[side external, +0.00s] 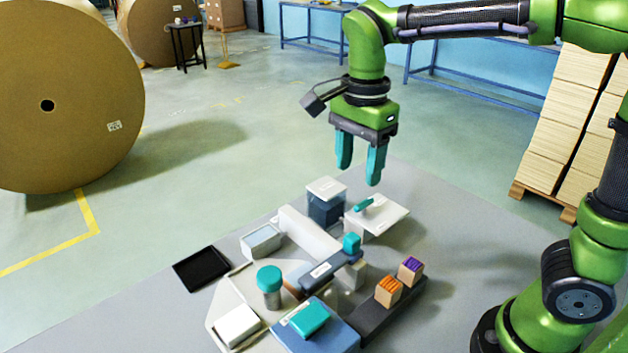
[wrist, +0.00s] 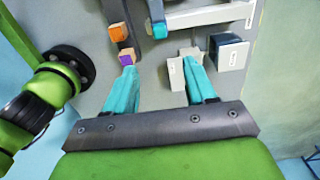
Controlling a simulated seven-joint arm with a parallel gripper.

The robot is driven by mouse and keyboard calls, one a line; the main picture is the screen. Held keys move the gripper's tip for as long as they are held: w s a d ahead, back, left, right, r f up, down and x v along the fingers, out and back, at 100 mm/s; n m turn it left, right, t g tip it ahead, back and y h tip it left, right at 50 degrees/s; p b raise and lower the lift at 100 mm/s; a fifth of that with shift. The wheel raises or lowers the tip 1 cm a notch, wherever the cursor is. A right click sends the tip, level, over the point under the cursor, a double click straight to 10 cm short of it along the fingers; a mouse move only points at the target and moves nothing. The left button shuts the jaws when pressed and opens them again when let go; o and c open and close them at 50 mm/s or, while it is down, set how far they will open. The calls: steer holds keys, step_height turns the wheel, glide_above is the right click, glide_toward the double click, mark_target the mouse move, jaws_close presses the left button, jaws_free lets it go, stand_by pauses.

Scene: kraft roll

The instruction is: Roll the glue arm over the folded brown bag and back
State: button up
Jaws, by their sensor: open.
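The glue arm (side external: 325,272) is a dark blue-grey bar with a pale label, lying across the middle of the pale station. A teal knob (side external: 351,243) stands at its back right end; the knob also shows in the wrist view (wrist: 159,31). A small brown patch (side external: 292,287), perhaps the folded bag, shows beside the glue arm's front left end; most of it is hidden. My gripper (side external: 358,175) is open and empty, pointing down, well above the table. In the wrist view its teal fingers (wrist: 159,66) are spread apart, with the knob beyond them.
A white box with a teal handle (side external: 385,222) and a dark blue bin (side external: 325,207) stand behind the arm. Orange (side external: 388,290) and purple-topped blocks (side external: 410,269) sit on a dark rail at right. A teal-capped jar (side external: 271,290) and blue box (side external: 325,335) stand in front.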

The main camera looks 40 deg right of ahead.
mark_target(352, 236)
steer(key=shift+f, duration=0.15)
step_height(352, 236, down, 17)
steer(key=shift+r, duration=0.15)
stand_by(0.5)
jaws_close()
stand_by(0.3)
